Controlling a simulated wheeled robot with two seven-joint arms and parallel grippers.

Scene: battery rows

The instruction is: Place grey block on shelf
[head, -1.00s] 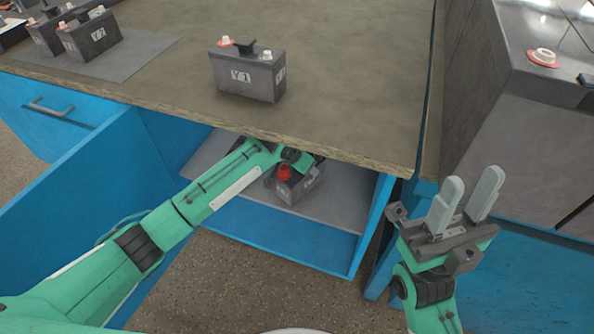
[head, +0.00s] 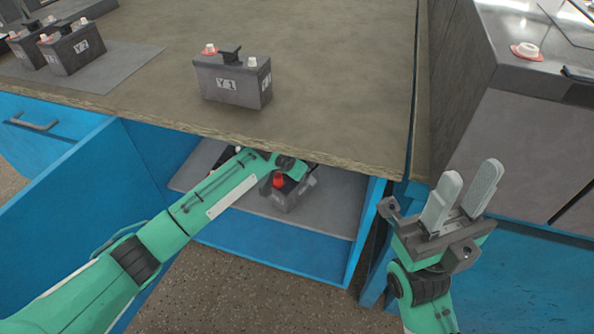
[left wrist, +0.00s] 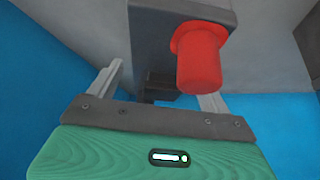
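A grey battery block with a red terminal (head: 290,194) stands on the grey shelf board (head: 330,205) inside the blue cabinet under the counter. My left gripper reaches into the cabinet at this block; its fingers are hidden in the head view. In the left wrist view, the left gripper's fingers (left wrist: 160,95) are spread apart, with the block's dark handle (left wrist: 160,84) between them and clear gaps beside it. The block's red terminal (left wrist: 200,60) is close to the camera. My right gripper (head: 462,195) is open and empty, right of the cabinet.
A grey battery marked Y1 (head: 232,80) stands on the brown countertop (head: 330,60). Several more batteries (head: 72,48) stand on a grey mat at the left. The counter edge overhangs the cabinet. A large grey unit (head: 520,150) stands at the right.

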